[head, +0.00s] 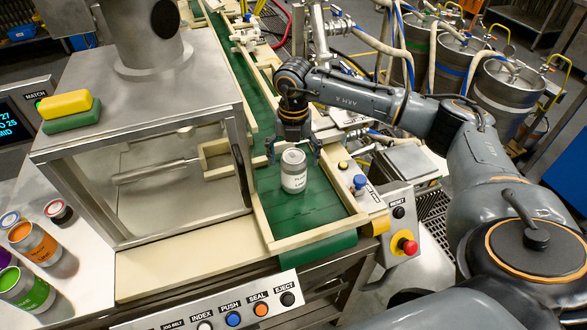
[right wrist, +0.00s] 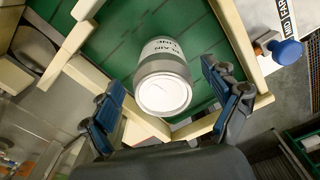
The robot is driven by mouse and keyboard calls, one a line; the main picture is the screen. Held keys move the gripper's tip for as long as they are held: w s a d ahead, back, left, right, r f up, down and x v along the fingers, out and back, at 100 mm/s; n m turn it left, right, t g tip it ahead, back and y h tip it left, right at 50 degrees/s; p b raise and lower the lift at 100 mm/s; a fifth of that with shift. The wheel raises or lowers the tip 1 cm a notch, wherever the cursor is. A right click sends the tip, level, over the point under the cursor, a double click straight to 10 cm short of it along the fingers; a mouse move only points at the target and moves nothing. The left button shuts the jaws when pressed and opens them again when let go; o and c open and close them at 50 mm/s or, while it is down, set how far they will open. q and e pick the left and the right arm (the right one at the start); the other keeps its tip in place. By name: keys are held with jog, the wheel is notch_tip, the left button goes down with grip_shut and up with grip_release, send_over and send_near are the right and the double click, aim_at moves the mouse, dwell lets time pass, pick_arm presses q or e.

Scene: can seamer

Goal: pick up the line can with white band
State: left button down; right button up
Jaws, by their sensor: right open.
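The line can with white band (head: 294,171) stands upright on the green belt, near the belt's front end. It is a silver can with a white label band and dark lettering. My right gripper (head: 294,152) is open, with its fingers at either side of the can in the head view. In the right wrist view the can (right wrist: 162,80) lies between the two spread blue-padded fingers of the gripper (right wrist: 165,110), with visible gaps on both sides. My left gripper is not in view.
Cream rails (head: 262,215) border the green belt (head: 310,210). A metal seamer housing (head: 140,120) stands left of it. A red stop button (head: 407,245) and a blue knob (head: 360,182) are at the right. An orange can (head: 36,243) and a green can (head: 27,290) stand at far left.

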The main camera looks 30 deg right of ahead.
jog(key=f+p, duration=0.1)
jog(key=f, duration=0.1)
jog(key=f+p, duration=0.1)
jog(key=f, duration=0.1)
jog(key=shift+s+a+p, duration=0.2)
jog(key=shift+s+p, duration=0.2)
jog(key=shift+f, duration=0.4)
jog(key=shift+w+f, duration=0.1)
jog(key=shift+f, duration=0.1)
jog(key=c, duration=1.5)
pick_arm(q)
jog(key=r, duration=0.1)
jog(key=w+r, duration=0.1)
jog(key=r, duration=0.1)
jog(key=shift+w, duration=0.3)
pick_arm(e)
jog(key=shift+r, duration=0.1)
jog(key=shift+c, duration=0.4)
